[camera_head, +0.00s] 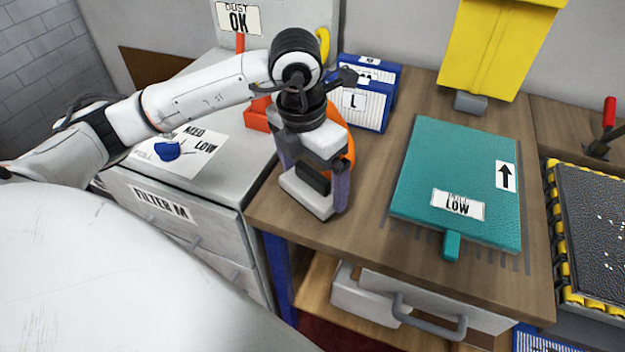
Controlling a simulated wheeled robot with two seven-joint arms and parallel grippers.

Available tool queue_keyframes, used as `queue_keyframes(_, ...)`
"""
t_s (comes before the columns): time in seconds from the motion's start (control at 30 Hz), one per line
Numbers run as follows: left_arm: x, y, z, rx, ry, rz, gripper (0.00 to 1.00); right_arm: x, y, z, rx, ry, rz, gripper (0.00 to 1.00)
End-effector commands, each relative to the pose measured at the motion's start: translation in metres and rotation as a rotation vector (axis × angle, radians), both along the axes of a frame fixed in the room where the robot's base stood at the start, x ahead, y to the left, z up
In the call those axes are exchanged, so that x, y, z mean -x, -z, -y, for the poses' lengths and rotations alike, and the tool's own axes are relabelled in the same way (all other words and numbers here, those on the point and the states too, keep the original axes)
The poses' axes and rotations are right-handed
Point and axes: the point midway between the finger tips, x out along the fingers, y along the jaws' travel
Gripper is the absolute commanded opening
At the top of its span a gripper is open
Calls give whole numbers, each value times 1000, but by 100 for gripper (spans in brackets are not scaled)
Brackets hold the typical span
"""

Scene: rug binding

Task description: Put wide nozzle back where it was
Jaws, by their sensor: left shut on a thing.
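My left gripper (316,190) points down over the left part of the wooden table. An orange rounded thing (348,152) shows partly behind and to the right of the gripper. I cannot tell whether it is the wide nozzle, or whether the gripper touches it. No other thing in view is clearly the wide nozzle. My right gripper is not in view.
A teal slab (458,160) labelled LOW lies on the table (385,255). Blue-and-white boxes (364,104) marked L stand behind the gripper. A red-orange block (257,116) is left of it. A yellow piece (500,45) stands at the back. The front-centre tabletop is clear.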

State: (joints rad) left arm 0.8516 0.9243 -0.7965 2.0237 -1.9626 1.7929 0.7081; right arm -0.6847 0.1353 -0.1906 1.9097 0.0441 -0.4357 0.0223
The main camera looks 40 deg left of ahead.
Motion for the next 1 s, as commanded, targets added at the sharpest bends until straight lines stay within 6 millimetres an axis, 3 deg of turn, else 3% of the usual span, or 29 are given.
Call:
queue_keyframes(0.1,0,12,0,0,-1,0,73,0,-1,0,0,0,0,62)
queue_keyframes(0.43,0,16,0,0,0,3,73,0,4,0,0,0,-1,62)
queue_keyframes(0.47,0,17,0,0,1,1,95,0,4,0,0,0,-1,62)
queue_keyframes(0.5,0,16,0,0,1,1,100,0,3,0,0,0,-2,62)
queue_keyframes(0.7,0,15,0,0,1,0,100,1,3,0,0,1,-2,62)
queue_keyframes(0.87,0,7,0,-1,1,3,100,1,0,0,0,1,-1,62)
queue_keyframes(1.0,2,-18,0,1,2,7,100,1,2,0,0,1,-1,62)
